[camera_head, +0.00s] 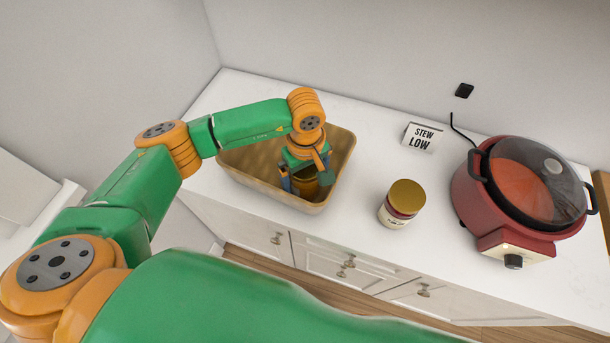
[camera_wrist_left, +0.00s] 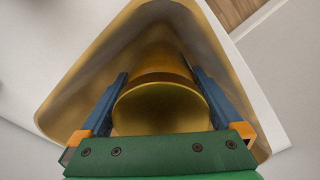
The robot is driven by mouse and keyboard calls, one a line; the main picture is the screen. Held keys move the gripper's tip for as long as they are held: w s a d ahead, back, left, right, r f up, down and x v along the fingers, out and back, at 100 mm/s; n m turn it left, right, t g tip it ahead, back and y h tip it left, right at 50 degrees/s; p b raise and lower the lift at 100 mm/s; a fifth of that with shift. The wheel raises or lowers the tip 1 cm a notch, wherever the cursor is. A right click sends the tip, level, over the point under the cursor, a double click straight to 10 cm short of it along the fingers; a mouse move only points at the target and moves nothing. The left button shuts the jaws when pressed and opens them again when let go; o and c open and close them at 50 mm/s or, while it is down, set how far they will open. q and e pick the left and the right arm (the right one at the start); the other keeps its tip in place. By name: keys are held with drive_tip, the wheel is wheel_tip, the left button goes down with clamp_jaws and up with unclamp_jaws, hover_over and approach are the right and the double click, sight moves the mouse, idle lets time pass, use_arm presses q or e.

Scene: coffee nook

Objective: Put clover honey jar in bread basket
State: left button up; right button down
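A jar with a gold lid (camera_wrist_left: 162,108) is between the fingers of my left gripper (camera_head: 307,183), down inside the tan bread basket (camera_head: 262,190). The blue fingers lie along both sides of the jar and appear to touch it in the left wrist view. The gold lid also shows in the head view (camera_head: 304,186), low in the basket's right half. The jar's label is hidden, so I cannot read whether it is clover honey. The gripper hides whether its base touches the basket floor. My right gripper is not in view.
Another jar (camera_head: 402,204) with a gold lid, pale label and reddish contents stands on the white counter, right of the basket. A red slow cooker (camera_head: 480,190) with a glass lid stands at the right. A "STEW LOW" card (camera_head: 421,138) stands behind. Counter between is clear.

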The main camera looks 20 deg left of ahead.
use_arm(q)
drive_tip(key=shift+r, duration=0.5)
wheel_tip(320, 180, up, 11)
drive_tip(key=shift+r+b, duration=0.15)
drive_tip(key=shift+b, duration=0.8)
